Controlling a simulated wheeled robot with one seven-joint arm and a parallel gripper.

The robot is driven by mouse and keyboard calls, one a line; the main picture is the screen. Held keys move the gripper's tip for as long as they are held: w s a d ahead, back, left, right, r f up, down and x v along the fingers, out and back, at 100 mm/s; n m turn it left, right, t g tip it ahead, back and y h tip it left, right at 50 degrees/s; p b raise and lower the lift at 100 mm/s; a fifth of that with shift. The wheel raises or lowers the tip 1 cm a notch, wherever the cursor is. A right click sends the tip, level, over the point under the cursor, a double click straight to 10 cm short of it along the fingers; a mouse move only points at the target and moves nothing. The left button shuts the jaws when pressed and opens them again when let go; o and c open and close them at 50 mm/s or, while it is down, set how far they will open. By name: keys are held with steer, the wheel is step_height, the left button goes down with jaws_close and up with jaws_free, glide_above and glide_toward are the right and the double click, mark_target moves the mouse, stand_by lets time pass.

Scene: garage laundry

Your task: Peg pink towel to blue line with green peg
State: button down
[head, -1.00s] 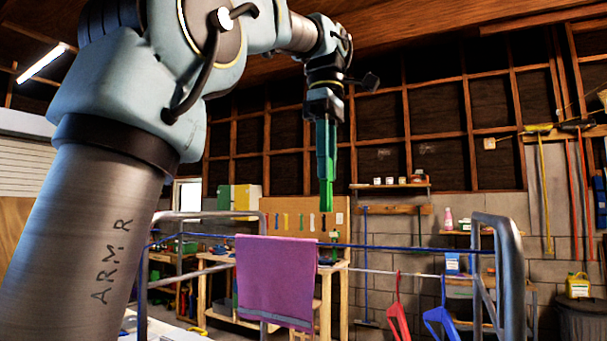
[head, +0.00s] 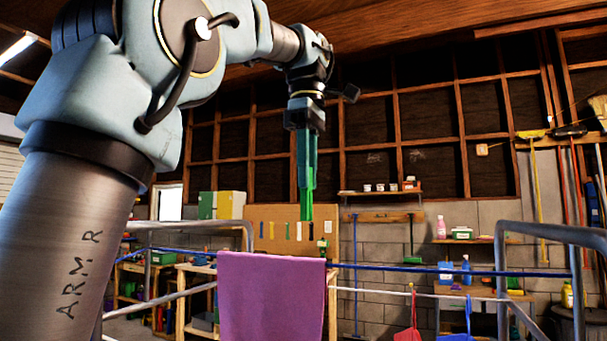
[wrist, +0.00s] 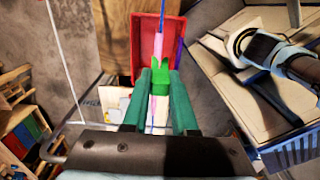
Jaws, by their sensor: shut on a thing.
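My gripper (head: 306,180) points straight down and is shut on the green peg (head: 307,205), whose lower end sticks out below the fingers. The pink towel (head: 270,300) hangs over the blue line (head: 420,269). In the head view the peg's tip shows a little above the towel's top edge, near its right end, with a gap between. In the wrist view the green peg (wrist: 156,86) sits between my two green fingers. The towel (wrist: 157,110) shows there as a narrow pink strip under the peg, along the blue line (wrist: 163,10). The peg hides part of both.
Metal rack frames stand at left (head: 150,270) and right (head: 550,235). A red container (wrist: 145,35) lies below in the wrist view. A pegboard (head: 285,240) with tools is behind.

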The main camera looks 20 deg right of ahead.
stand_by(0.3)
steer(key=shift+f+b, duration=3.9)
steer(key=shift+f, duration=1.5)
steer(key=c, duration=0.6)
jaws_free()
steer(key=shift+r, duration=0.15)
step_height(320, 180, up, 11)
steer(key=p, duration=0.7)
steer(key=shift+d, duration=0.1)
steer(key=shift+s+f, duration=0.1)
steer(key=shift+f, duration=0.15)
